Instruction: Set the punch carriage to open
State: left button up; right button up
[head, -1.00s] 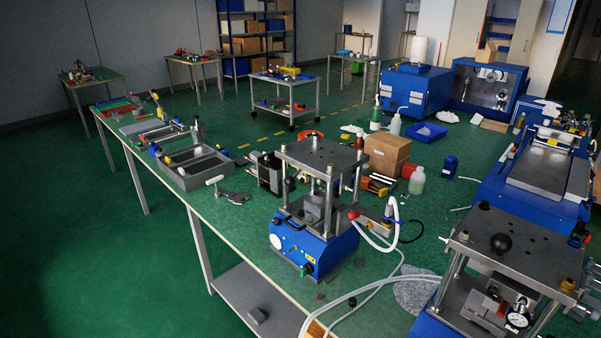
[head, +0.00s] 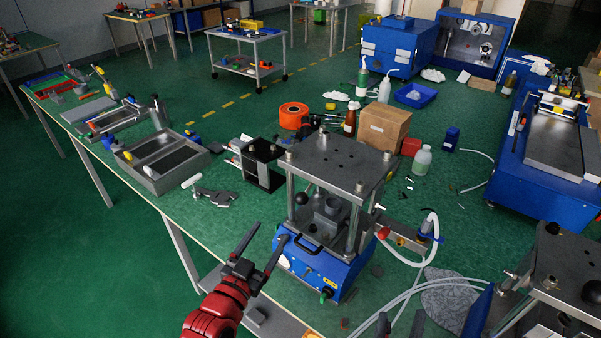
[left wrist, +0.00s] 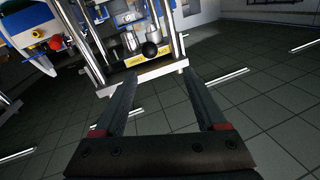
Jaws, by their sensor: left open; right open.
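The press (head: 320,275) has a blue base, steel posts and a grey top plate (head: 340,160). Between the posts sits a grey block (head: 327,207), apparently the punch carriage, with a black ball knob (head: 302,198) at its left. The knob (left wrist: 149,50) also shows in the left wrist view, where the press looks upside down. My left gripper (head: 266,240) is open and empty, in front of and left of the base. Its spread fingers (left wrist: 160,85) point toward the press. My right gripper (head: 400,325) shows only as dark fingertips at the bottom edge; it is open. The carriage's rear is hidden.
A second press (head: 570,260) stands at the right edge. White hoses (head: 425,262) run right of the press. A black fixture (head: 262,165), a clamp (head: 215,196) and a grey tray (head: 162,165) lie to its left. A cardboard box (head: 383,130) stands behind.

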pick_arm(q)
jog(key=b, duration=1)
send_near(307, 191)
jog(key=shift+w+a+f+m+g+h, duration=0.1)
jog(key=shift+w+f+m+g+h, duration=0.1)
jog(key=shift+w+f, duration=0.3)
jog(key=shift+w+f+m+g+h, duration=0.1)
jog(key=shift+w+f+m+h, duration=0.1)
jog(key=shift+w, duration=0.5)
jog(key=x, duration=0.2)
jog(key=p+x, duration=0.1)
jog(key=x, duration=0.2)
jog(key=p+x, duration=0.1)
jog(key=x, duration=0.2)
jog(key=shift+r, duration=0.25)
jog(key=shift+w+d+f+p, duration=0.1)
jog(key=shift+w+d+p, duration=0.15)
jog(key=shift+w, duration=0.25)
grip_shut()
